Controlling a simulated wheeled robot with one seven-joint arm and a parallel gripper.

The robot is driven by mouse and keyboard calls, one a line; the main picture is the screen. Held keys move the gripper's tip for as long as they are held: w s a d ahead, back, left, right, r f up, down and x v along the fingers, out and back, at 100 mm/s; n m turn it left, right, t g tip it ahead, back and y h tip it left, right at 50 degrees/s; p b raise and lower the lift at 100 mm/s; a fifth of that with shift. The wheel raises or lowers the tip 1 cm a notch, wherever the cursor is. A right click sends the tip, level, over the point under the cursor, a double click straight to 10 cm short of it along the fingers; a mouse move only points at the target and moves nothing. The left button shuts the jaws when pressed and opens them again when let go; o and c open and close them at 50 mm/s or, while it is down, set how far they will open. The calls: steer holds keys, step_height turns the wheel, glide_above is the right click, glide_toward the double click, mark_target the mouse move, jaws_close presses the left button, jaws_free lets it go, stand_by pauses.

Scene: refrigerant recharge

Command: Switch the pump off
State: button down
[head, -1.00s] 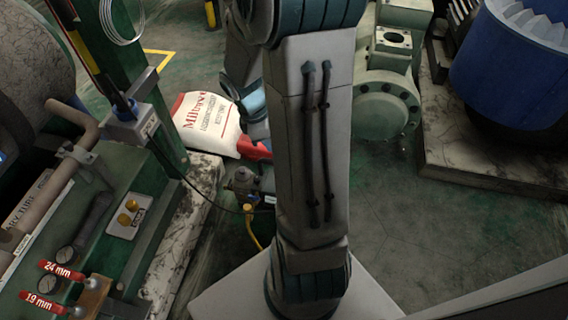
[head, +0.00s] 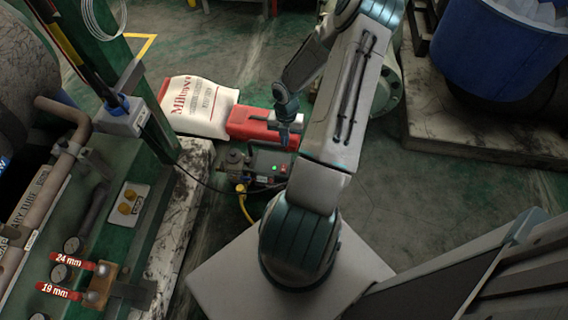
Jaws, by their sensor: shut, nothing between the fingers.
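The pump (head: 236,168) is a small dark unit on the floor, left of my arm's base. Its panel has a lit green lamp (head: 274,168) and a small red part (head: 283,168) beside it. A yellow hose (head: 246,208) and a dark cable run from its front. My gripper (head: 286,142) points down, just above and behind the panel in the picture. It is shut and empty. I cannot tell whether its tips touch the pump.
A red case (head: 250,124) and a white-and-red bag (head: 198,106) lie behind the pump. A green machine frame (head: 128,170) with pipes and gauges stands left. A blue drum (head: 500,55) stands at the far right.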

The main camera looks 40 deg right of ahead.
mark_target(284, 170)
steer(key=shift+f, duration=0.1)
steer(key=f+b, duration=0.2)
steer(key=f, duration=0.2)
steer(key=a+f+b, duration=0.1)
steer(key=f+b, duration=0.2)
steer(key=f, duration=0.2)
steer(key=s+f+b, duration=0.1)
steer(key=f+b, duration=0.1)
steer(key=f, duration=0.2)
steer(key=shift+s+a+f, duration=0.1)
steer(key=shift+a+f, duration=0.15)
steer(key=shift+f, duration=0.1)
steer(key=shift+a, duration=0.1)
